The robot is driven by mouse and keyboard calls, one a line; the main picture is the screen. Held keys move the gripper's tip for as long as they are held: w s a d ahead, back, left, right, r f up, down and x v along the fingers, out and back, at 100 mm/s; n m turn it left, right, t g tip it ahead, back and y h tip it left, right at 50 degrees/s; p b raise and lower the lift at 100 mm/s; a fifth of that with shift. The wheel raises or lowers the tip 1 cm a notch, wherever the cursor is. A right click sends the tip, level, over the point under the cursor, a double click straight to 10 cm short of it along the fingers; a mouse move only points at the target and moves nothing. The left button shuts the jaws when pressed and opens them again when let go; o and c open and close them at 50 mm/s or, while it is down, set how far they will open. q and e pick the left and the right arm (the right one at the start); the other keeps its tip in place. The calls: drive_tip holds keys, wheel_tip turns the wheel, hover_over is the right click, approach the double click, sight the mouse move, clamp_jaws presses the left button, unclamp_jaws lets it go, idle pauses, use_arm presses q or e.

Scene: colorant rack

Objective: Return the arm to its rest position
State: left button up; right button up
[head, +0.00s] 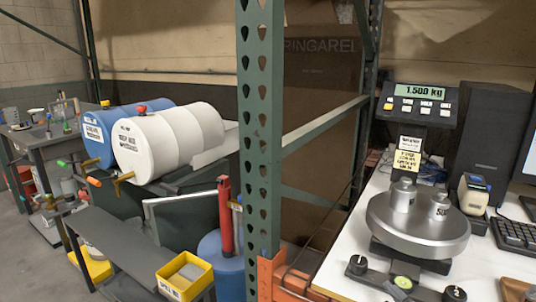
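Neither of my grippers nor either arm shows in the head view. A blue drum (96,138) and a white drum (150,148) lie on their sides on a stand at the left, each with a tap at its front end. A bench scale with a round metal pan (417,226) stands on the white table (335,262) at the right. Two metal weights, one at the left (403,195) and one at the right (438,207), sit upright on the pan. The scale display (419,91) reads 1.500 kg.
A green perforated rack post (260,120) rises in the middle, with an orange beam (272,278) low beside it. Yellow bins (185,277) and a blue container (222,262) stand below the drums. A keyboard (515,236) lies right of the scale.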

drive_tip(key=s+d+f+m+g, duration=0.1)
drive_tip(key=s+f+m+g, duration=0.1)
drive_tip(key=s+f+g, duration=0.6)
drive_tip(key=s+d+f+m+g, duration=0.1)
drive_tip(key=s+f+m+g, duration=0.3)
drive_tip(key=s, duration=0.9)
drive_tip(key=w+a+f+n+t+y, duration=0.1)
drive_tip(key=w+a+f+n+t, duration=0.1)
drive_tip(key=w+f+t, duration=0.6)
drive_tip(key=shift+w+a+f+t+y, duration=0.25)
drive_tip(key=shift+a+f+t+y, duration=0.2)
drive_tip(key=shift+f, duration=0.3)
